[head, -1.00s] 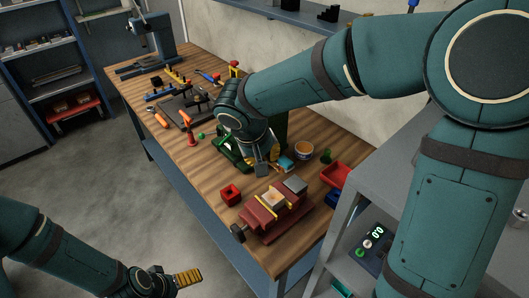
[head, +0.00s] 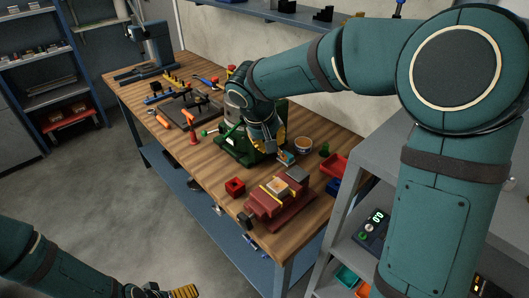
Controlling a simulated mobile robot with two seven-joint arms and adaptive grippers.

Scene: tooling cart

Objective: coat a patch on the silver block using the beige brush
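A small pale block (head: 277,186) with a tan patch on top sits in the red vise (head: 264,202), between yellow-edged jaws. I take it for the silver block. A plain grey block-like part (head: 297,174) shows behind it. My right gripper (head: 271,145) points down behind the vise, close to a small teal item (head: 287,158) and left of a pale cup (head: 303,145) with brown contents. I cannot make out the beige brush, nor whether the fingers hold anything. My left gripper (head: 183,291) is low at the bottom edge, partly cut off, away from the bench.
A red cube-shaped holder (head: 235,187) stands left of the vise. A red bin (head: 334,166) and a blue bin (head: 333,188) are to its right. The wooden bench front (head: 212,186) is mostly clear.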

